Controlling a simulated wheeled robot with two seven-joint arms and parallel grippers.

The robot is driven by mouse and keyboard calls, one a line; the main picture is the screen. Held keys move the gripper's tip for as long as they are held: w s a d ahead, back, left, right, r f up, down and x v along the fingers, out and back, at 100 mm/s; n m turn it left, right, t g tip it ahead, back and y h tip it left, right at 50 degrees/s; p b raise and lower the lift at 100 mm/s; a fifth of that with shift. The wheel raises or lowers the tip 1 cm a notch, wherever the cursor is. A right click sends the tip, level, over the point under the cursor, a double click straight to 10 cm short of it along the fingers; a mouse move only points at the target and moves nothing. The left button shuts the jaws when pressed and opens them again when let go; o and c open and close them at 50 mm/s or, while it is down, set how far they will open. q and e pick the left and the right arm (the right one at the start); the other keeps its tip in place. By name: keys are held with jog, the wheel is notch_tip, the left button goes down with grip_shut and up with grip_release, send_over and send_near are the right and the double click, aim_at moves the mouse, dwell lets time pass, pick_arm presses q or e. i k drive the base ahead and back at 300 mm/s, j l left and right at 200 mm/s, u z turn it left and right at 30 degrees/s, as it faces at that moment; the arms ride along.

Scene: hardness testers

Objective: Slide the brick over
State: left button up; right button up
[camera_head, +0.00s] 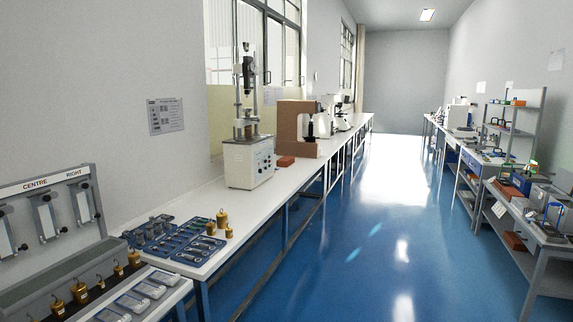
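A small reddish-brown brick (286,161) lies on the long white bench (215,195) at the left. It sits between the white tester with a tall column (249,160) and a brown, box-shaped machine (292,122). Another reddish-brown block (507,188) lies on the right-hand bench, and a similar one (515,241) lies on that bench's lower shelf. I cannot tell which of these is the task's brick. Neither of my grippers is in view.
Blue trays (190,236) with tools and brass weights (222,219) fill the near end of the left bench. A grey rack (50,225) stands at the near left. The blue floor (365,240) between the benches is clear.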

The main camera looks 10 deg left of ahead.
aim_at(285, 162)
jog(key=z, duration=0.25)
jog(key=i+z, duration=0.1)
jog(key=i, duration=4.1)
jog(key=i+u, duration=0.15)
jog(key=i, duration=0.5)
jog(key=i+u, duration=0.15)
jog(key=i, duration=0.55)
jog(key=i+l+u, duration=0.15)
jog(key=i, duration=0.5)
jog(key=i+l+u, duration=0.1)
jog(key=i, duration=0.55)
